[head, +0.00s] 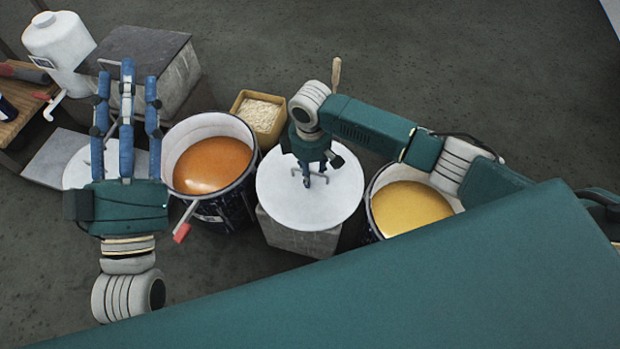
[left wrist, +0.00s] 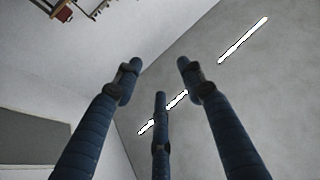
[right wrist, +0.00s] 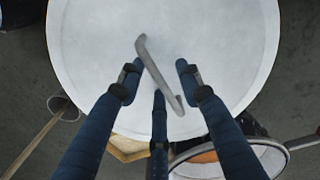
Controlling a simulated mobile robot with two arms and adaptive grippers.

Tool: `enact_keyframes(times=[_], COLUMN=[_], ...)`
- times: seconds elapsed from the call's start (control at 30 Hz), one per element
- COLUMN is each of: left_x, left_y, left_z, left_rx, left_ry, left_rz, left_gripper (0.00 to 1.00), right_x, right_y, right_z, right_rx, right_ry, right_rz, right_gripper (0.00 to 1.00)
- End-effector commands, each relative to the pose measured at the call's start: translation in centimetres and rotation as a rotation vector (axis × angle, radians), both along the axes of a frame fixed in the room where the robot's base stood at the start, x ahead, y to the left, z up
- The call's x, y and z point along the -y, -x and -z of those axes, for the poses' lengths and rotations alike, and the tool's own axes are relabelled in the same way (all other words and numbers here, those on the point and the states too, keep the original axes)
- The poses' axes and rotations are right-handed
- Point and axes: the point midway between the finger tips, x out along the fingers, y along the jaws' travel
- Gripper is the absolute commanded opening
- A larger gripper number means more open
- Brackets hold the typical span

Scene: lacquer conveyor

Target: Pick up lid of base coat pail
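A round white lid (head: 276,205) lies on a grey block (head: 299,240) between two open pails. My right gripper (head: 313,177) points down at its handle; in the right wrist view the three fingers (right wrist: 159,76) are spread, open, around or just above the grey strap handle (right wrist: 160,75). Contact cannot be told. One pail (head: 238,205) holds orange liquid, the other (head: 373,225) yellow liquid. A second white lid (head: 77,172) lies at left, partly hidden behind my left gripper (head: 127,85), which is open, empty and pointing up. Which lid is the base coat's cannot be read.
A yellow box of pale grains (head: 259,112) stands behind the lid. A stirring stick (head: 336,75) rises behind my right wrist. A red-tipped tool (head: 182,232) hangs by the orange pail. A white jug (head: 60,45) and grey block (head: 140,50) stand back left.

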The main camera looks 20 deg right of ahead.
Motion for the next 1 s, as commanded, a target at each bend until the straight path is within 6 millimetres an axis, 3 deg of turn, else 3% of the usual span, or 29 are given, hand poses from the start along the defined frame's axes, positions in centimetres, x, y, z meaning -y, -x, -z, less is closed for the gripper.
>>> enact_keyframes(times=[0.97,1.0], left_x=[-0.04,-0.04], left_y=[-0.45,-0.45], left_z=[1.03,1.03], left_rx=[-0.047,-0.047], left_ry=[-0.014,-0.014], left_rz=[-0.003,-0.003], left_gripper=[0.4,0.4], right_x=[-0.02,-0.01], right_y=[0.01,0.02], right_z=[0.13,0.13], right_rx=[0.0,0.0], right_ry=[0.0,0.0], right_rz=[0.0,0.0], right_gripper=[0.35,0.27])
